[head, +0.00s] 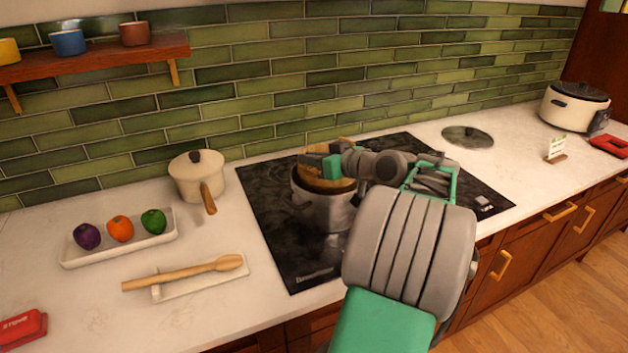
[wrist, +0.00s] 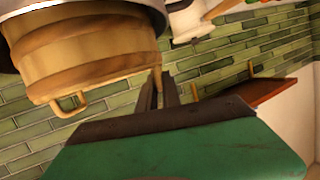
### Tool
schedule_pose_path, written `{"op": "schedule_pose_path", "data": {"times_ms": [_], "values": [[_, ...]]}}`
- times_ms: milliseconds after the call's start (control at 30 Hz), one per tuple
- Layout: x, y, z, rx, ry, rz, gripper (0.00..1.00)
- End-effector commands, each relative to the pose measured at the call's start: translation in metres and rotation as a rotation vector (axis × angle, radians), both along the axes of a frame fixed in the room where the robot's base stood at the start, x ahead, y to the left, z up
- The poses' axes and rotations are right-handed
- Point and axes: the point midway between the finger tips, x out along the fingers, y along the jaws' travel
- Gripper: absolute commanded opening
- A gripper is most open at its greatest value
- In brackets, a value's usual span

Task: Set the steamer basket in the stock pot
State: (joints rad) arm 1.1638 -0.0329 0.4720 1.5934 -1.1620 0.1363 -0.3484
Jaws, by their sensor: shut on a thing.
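The tan steamer basket (head: 328,182) is at the mouth of the grey metal stock pot (head: 324,212), which stands on the cooktop. Its upper part shows above the pot's rim; how deep its lower part sits is unclear. My gripper (head: 318,163) is shut on the basket at its upper edge. In the wrist view the basket (wrist: 85,48) fills the upper left, with a small loop handle on one side. The pot's metal rim (wrist: 153,8) shows beyond it. The gripper's dark fingers (wrist: 160,88) meet the basket's near side. My arm hides the pot's right side.
A cream saucepan (head: 196,178) stands left of the black cooktop (head: 270,230). A tray (head: 120,252) of vegetables and a wooden spoon (head: 185,272) on a rest lie further left. A glass lid (head: 467,136) and a cream cooker (head: 574,108) are at right.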

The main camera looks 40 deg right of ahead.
Motion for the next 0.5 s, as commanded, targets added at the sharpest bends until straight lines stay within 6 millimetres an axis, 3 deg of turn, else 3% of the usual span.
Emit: {"op": "schedule_pose_path", "data": {"times_ms": [200,500], "values": [[0.0,0.0,-0.04,0.002,0.0,-0.001,0.0],[-0.001,-0.001,-0.047,-0.003,-0.001,-0.002,0.0]]}}
